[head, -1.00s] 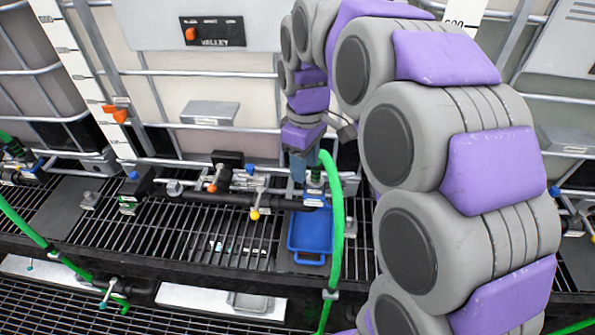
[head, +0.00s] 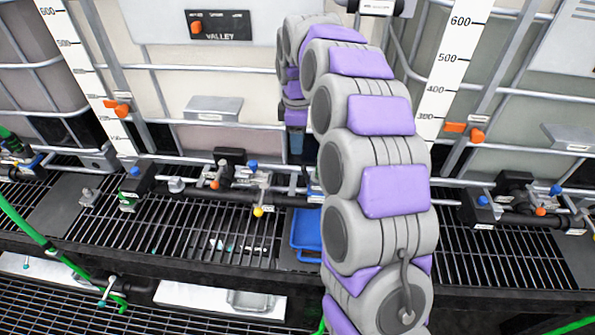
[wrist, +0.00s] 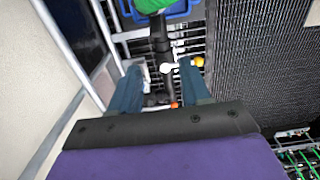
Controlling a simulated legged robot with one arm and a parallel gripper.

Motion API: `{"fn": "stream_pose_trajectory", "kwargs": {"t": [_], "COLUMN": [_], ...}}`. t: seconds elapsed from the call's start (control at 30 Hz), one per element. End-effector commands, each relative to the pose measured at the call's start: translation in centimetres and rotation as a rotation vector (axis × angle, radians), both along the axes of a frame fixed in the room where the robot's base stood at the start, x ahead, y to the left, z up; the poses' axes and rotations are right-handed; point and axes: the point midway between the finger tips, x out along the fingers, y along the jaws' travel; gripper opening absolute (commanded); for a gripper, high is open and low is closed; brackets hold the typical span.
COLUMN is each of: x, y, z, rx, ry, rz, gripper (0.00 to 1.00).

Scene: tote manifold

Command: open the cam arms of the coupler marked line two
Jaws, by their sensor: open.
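The coupler on the green hose (wrist: 155,5) shows only partly at the top edge of the wrist view, joined to a black pipe (wrist: 158,35). Its cam arms cannot be made out, and no line marking is readable on it. In the head view my arm hides this coupler. My gripper (wrist: 161,66) is open, with its two blue-grey fingers apart and nothing held between them. The coupler lies beyond the fingertips in the wrist view. In the head view my gripper (head: 296,146) is small and partly hidden behind my arm, in front of the pale tote.
A blue tray (head: 305,232) sits on the grating beside my arm. Tote frame bars (head: 215,72) run behind.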

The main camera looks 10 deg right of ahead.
Motion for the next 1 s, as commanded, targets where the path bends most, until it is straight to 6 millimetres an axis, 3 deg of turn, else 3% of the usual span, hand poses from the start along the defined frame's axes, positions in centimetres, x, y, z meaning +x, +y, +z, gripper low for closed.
{"fn": "stream_pose_trajectory", "kwargs": {"t": [0.2,0.53,0.73,1.0], "x": [-0.2,-0.1,0.0,0.0], "y": [-0.7,0.1,-0.1,-0.5], "z": [-4.6,-10.5,-12.0,-12.2], "rx": [0.004,-0.003,-0.001,0.003], "ry": [0.004,0.004,-0.001,-0.003], "rz": [-0.001,-0.001,-0.001,-0.003], "gripper": [0.47,0.47,0.47,0.47]}}
